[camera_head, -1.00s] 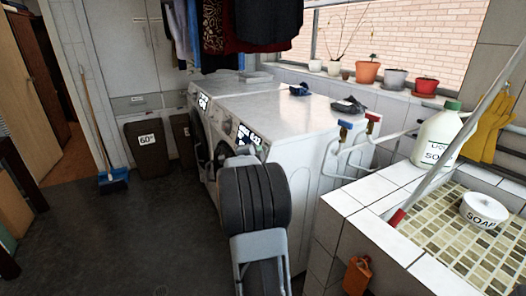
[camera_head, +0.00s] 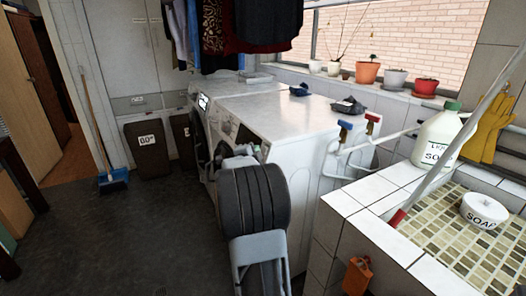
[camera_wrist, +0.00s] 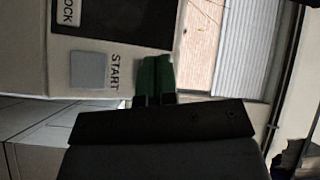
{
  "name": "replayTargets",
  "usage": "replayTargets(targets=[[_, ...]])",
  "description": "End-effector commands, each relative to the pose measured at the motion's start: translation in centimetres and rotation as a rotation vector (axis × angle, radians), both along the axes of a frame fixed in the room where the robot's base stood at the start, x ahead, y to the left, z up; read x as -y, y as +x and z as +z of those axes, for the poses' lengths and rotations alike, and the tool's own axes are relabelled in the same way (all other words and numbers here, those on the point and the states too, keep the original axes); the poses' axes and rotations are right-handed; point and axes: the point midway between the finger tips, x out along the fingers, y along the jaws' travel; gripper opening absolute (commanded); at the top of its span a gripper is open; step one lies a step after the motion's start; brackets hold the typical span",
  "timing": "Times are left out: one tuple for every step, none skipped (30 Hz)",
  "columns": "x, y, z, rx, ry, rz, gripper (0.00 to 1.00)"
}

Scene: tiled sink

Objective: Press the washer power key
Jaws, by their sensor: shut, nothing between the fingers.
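The near white washer (camera_head: 290,120) stands beside the tiled sink, its control panel (camera_head: 232,130) partly hidden by my arm. In the wrist view the white panel (camera_wrist: 25,70) appears turned sideways, with a grey square key (camera_wrist: 90,70) beside the word START. A dark display (camera_wrist: 135,22) and a label ending in "OCK" (camera_wrist: 70,12) lie above it. No key marked power is readable. My gripper (camera_wrist: 154,75) has green fingertips, shut and empty, just right of the START lettering. I cannot tell whether they touch the panel. In the head view the fingertips are hidden.
A second white machine (camera_head: 200,125) with a lit display stands beyond the washer. The tiled sink (camera_head: 345,210) holds a soap dish (camera_head: 484,211), with a soap bottle (camera_head: 437,137) on its edge. Dark bins (camera_head: 147,148) stand at the back.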

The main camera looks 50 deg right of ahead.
Motion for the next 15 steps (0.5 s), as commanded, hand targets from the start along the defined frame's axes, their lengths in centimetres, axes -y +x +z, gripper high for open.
replayTargets(targets=[[0.0, 0.0, 0.0, 0.0, 0.0, 0.0, 0.0], [0.0, 0.0, 0.0, 0.0, 0.0, 0.0, 0.0], [-0.1, 0.1, 0.1, 0.0, 0.0, 0.001, 0.0], [-0.2, 0.1, 0.1, 0.0, 0.0, 0.001, 0.0], [-0.4, 0.2, 0.2, 0.001, 0.001, 0.001, 0.0], [-0.7, 0.3, 0.4, 0.001, 0.001, 0.002, 0.0], [-0.9, 0.4, 0.5, 0.001, 0.001, 0.002, 0.0], [-1.2, 0.6, 0.6, 0.001, 0.001, 0.003, 0.0], [-1.6, 0.7, 0.8, 0.0, 0.0, 0.003, 0.0], [-1.9, 0.8, 0.9, 0.0, 0.001, 0.002, 0.0], [-2.2, 0.9, 1.0, 0.0, 0.001, 0.002, 0.0], [-2.6, 1.1, 1.1, 0.0, 0.001, 0.003, 0.0], [-2.8, 1.2, 1.2, 0.0, 0.001, 0.003, 0.0], [-3.1, 1.3, 1.3, 0.0, 0.001, 0.003, 0.0], [-3.4, 1.4, 1.5, 0.001, 0.0, 0.002, 0.0]])
